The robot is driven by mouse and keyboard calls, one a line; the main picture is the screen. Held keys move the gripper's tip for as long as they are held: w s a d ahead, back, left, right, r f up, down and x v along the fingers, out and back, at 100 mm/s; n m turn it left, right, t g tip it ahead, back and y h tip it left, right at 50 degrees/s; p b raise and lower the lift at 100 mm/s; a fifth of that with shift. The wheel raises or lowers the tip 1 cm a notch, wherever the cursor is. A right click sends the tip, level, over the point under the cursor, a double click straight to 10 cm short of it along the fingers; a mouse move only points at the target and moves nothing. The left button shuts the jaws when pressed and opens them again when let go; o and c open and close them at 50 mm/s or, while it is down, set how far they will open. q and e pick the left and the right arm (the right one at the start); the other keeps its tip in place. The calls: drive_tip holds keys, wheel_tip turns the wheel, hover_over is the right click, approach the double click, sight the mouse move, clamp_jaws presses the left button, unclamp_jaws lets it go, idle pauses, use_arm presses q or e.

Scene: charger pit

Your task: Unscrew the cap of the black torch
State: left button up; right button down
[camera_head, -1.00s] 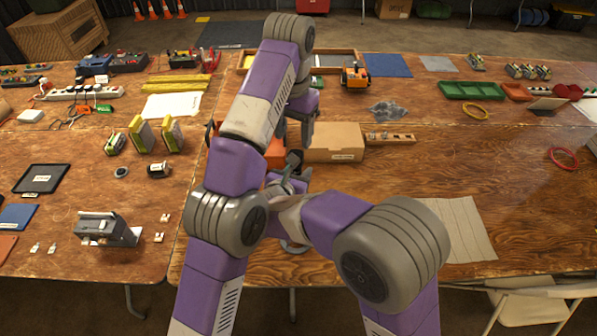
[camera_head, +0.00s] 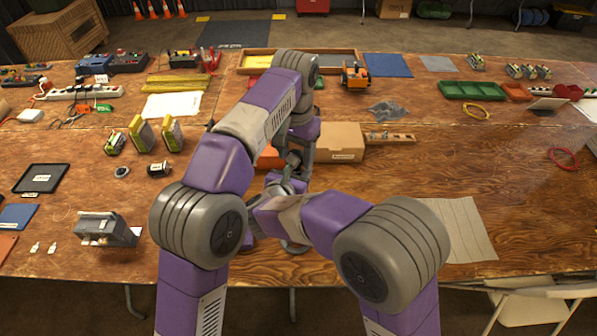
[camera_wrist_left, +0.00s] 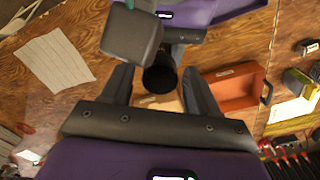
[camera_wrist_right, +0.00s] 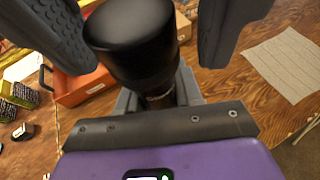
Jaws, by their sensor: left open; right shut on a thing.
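The black torch (camera_head: 294,158) stands roughly upright in my right gripper (camera_head: 280,184), mostly hidden by my arms in the head view. In the right wrist view, the right gripper (camera_wrist_right: 158,96) is shut on the torch below its wide black end (camera_wrist_right: 132,42). My left gripper (camera_head: 296,160) points down from above. In the left wrist view its open fingers (camera_wrist_left: 158,74) stand on either side of the torch's dark round end (camera_wrist_left: 160,78), with gaps showing. Whether either finger touches it I cannot tell.
An orange bin (camera_wrist_left: 232,88) and a cardboard box (camera_head: 338,142) stand close behind the grippers. A grey device (camera_head: 104,230) sits at the left table's front. A pale ribbed sheet (camera_head: 458,228) lies right of my right arm. The table's right middle is mostly clear.

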use_arm(q)
drive_tip(key=shift+f, duration=0.3)
drive_tip(key=m, duration=0.4)
drive_tip(key=shift+m, duration=0.9)
